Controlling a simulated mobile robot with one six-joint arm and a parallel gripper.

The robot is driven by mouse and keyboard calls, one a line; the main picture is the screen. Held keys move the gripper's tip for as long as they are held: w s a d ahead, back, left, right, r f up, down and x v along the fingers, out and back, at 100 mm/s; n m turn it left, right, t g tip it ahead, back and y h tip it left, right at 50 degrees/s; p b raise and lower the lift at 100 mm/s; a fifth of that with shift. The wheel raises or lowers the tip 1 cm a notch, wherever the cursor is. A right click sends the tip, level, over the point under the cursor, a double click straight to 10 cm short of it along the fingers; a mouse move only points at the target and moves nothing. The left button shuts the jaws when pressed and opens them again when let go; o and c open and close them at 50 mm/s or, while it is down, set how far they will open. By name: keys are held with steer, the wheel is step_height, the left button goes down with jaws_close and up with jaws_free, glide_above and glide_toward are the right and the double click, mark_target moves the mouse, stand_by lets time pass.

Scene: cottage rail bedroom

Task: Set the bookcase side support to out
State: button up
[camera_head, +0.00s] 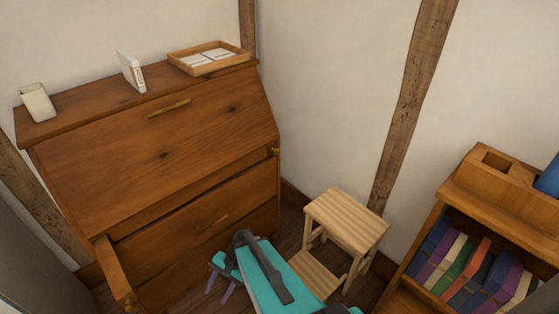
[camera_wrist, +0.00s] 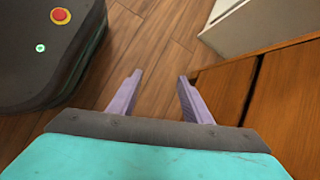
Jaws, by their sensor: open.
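A brown wooden slant-front desk (camera_head: 160,150) stands against the wall, its sloping front closed. On its right side, toward the bookcase, a small knob (camera_head: 274,152) sits close to the body, so that side support looks pushed in. On the left, the other support (camera_head: 112,272) sticks out, with a knob at its end. My gripper (camera_head: 218,292) is open and empty, low in front of the desk drawers and apart from both supports. In the wrist view my gripper (camera_wrist: 159,76) has its two purple fingers spread over the floor, with the desk's wood to the right.
A slatted wooden step stool (camera_head: 345,220) stands right of the desk. A bookcase (camera_head: 470,190) with several books is at the right. A pale cabinet (camera_wrist: 265,22) shows in the wrist view.

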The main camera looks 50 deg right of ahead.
steer(key=w+d+r+m+t+b, duration=0.2)
steer(key=w+d+r+m+t, duration=0.25)
steer(key=w+d+m, duration=0.35)
steer(key=m+t+h+b, duration=0.75)
steer(key=m+t, duration=0.55)
steer(key=m, duration=0.4)
glide_toward(277, 152)
steer(key=s, duration=0.5)
steer(key=shift+s+a+h+p, duration=0.2)
steer(key=shift+a+h+p, duration=0.05)
steer(key=shift+a+p, duration=0.15)
steer(key=w, duration=0.9)
steer(key=w+d, duration=0.1)
steer(key=w, duration=0.3)
steer(key=shift+w, duration=0.4)
